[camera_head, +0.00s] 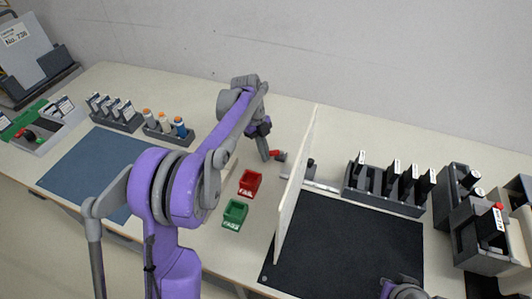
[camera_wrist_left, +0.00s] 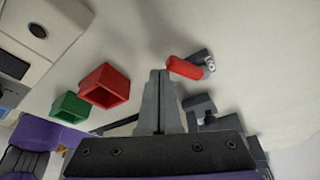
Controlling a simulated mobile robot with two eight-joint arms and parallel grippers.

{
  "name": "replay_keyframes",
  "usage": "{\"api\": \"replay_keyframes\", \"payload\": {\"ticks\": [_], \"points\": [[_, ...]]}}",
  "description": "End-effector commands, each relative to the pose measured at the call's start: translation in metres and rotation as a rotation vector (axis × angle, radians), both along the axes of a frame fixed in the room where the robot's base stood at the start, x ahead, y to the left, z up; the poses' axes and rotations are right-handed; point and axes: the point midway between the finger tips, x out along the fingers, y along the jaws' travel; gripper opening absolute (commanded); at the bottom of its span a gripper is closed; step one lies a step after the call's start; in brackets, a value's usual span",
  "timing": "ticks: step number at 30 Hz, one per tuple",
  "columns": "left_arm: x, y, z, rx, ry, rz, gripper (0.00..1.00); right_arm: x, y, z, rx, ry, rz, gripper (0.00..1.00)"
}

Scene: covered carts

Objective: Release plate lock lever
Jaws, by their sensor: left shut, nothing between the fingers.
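The red lever (camera_head: 280,155) sits on a small grey mount behind the red box, left of the white upright panel (camera_head: 297,185). In the left wrist view the red lever (camera_wrist_left: 190,68) lies just right of my fingertips, with a grey pivot piece (camera_wrist_left: 208,60) at its far end. My left gripper (camera_head: 268,157) points down beside the lever; its fingers (camera_wrist_left: 160,75) are together and empty. Whether the fingertips touch the lever cannot be told. Only a grey and purple part of my right arm shows at the bottom right; its gripper is not visible.
A red box (camera_head: 250,183) and a green box (camera_head: 235,214) stand in front of the lever. A black mat (camera_head: 345,245) and racks of dark items (camera_head: 385,203) lie right of the panel. A blue mat (camera_head: 95,165) lies left.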

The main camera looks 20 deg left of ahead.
Motion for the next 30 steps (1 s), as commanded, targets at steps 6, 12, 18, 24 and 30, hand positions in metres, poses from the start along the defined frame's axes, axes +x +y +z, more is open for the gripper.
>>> {"api": "replay_keyframes", "payload": {"ticks": [6,12,18,24,30], "points": [[0.001,0.002,0.007,0.000,0.000,0.000,0.00,0.000,0.000,0.001,0.000,-0.001,0.000,0.00],[0.007,0.013,0.041,0.000,-0.001,0.000,0.00,0.002,0.000,0.004,0.000,-0.003,0.000,0.00],[0.012,0.025,0.078,0.001,-0.001,0.001,0.00,0.003,0.000,0.008,0.000,-0.006,0.000,0.00],[0.015,0.031,0.099,0.000,0.000,-0.001,0.00,0.004,0.000,0.011,0.000,-0.008,0.000,0.00],[0.015,0.032,0.102,0.000,0.000,0.000,0.00,0.004,0.000,0.011,0.000,-0.008,0.000,0.00]]}}
